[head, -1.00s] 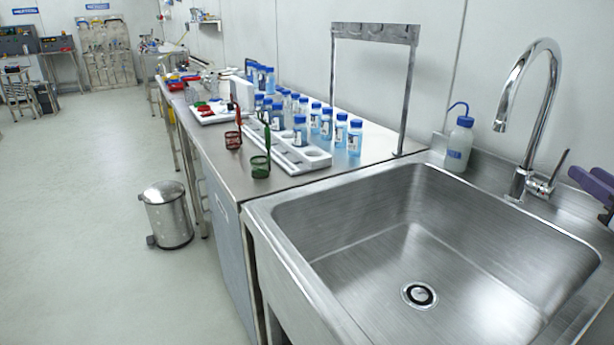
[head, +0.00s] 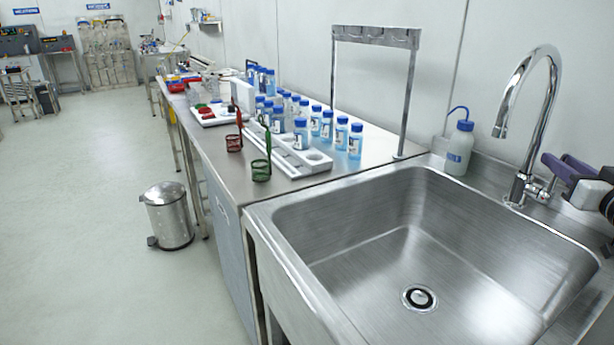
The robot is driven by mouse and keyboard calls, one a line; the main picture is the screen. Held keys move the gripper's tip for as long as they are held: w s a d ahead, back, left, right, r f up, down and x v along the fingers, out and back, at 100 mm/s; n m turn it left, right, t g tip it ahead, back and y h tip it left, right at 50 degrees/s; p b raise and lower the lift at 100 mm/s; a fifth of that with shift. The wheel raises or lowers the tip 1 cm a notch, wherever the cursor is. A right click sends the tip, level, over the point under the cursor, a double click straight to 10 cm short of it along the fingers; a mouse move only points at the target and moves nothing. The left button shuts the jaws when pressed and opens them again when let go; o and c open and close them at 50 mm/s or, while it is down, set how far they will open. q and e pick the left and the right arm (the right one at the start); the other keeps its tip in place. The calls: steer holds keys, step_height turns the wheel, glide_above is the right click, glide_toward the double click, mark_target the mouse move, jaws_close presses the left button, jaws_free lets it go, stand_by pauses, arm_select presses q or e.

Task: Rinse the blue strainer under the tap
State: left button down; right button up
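The tap (head: 532,120) is a chrome gooseneck standing at the back right of the steel sink (head: 285,245), its spout over the basin. No water shows under the spout. My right gripper (head: 560,167), with purple fingers, comes in from the right edge beside the tap's base and side lever. It hides most of the lever, and I cannot tell whether it touches it or how far its fingers are apart. No blue strainer is visible. A red strainer (head: 233,142) and a green strainer (head: 261,170) stand on the counter left of the sink. My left gripper is out of view.
A white rack (head: 290,160) and several blue-capped bottles (head: 341,133) stand on the counter (head: 225,180). A wash bottle (head: 460,147) stands behind the sink. A metal frame (head: 408,100) rises nearby. The basin is empty. A pedal bin (head: 167,215) stands on the floor.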

jaws_close()
stand_by(1.5)
